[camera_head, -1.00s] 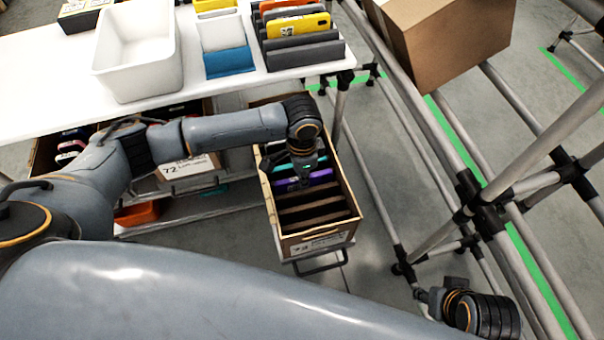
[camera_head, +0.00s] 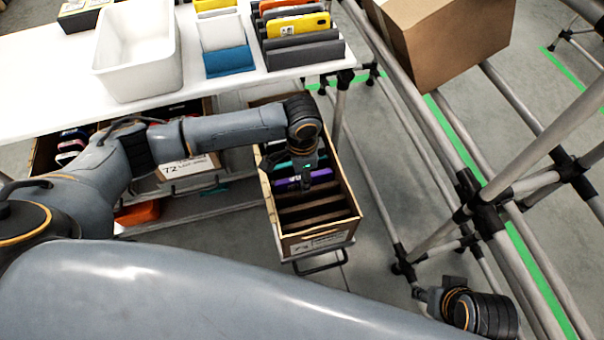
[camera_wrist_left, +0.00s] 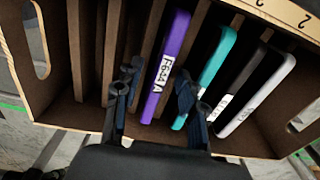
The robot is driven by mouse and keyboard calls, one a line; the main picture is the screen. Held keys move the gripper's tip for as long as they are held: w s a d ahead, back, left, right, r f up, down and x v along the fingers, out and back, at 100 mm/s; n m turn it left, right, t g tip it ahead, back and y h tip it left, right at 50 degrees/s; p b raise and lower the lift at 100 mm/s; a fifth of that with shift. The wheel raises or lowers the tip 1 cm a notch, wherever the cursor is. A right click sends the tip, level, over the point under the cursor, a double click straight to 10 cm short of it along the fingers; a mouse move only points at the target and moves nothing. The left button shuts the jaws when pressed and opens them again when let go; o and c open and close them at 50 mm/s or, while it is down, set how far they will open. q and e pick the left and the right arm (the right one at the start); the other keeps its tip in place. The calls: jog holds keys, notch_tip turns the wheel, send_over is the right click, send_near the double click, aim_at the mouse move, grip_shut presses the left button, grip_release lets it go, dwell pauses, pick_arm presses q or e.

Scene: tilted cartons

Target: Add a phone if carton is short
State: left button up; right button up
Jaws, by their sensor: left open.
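The carton (camera_head: 318,243) is tilted, with brown dividers and several slots. It holds a purple phone (camera_head: 287,185), a teal phone (camera_head: 281,166) and a pale phone at the far end. In the left wrist view, the purple phone (camera_wrist_left: 167,65) with a white label stands between the open fingers of my left gripper (camera_wrist_left: 155,98). The teal phone (camera_wrist_left: 213,70) is just beside the right finger, and the pale phone (camera_wrist_left: 262,92) is further right. Several slots left of the purple phone look empty. My right gripper (camera_head: 432,297) is low at the right, its fingers unclear.
A white table (camera_head: 45,85) carries a white bin (camera_head: 138,60) and a rack with a yellow phone (camera_head: 298,25). Another carton (camera_head: 190,168) sits beneath, left of the tilted one. A pipe frame (camera_head: 405,125) with a cardboard box (camera_head: 450,45) stands at right.

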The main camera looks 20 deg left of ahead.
pick_arm(q)
jog(key=shift+r, duration=0.1)
pick_arm(e)
jog(key=shift+s, duration=0.1)
pick_arm(q)
notch_tip(320, 180, up, 12)
dwell(0.4)
pick_arm(e)
notch_tip(320, 180, down, 18)
jog(key=s+g+p, duration=0.1)
jog(key=s+p, duration=0.1)
jog(key=p, duration=0.3)
pick_arm(q)
notch_tip(320, 180, up, 7)
jog(key=p, duration=0.5)
pick_arm(e)
jog(key=s+d+f+g, duration=0.1)
jog(key=s+d+f, duration=0.1)
jog(key=s+f, duration=0.8)
jog(key=shift+s, duration=1.15)
jog(key=shift+w, duration=0.1)
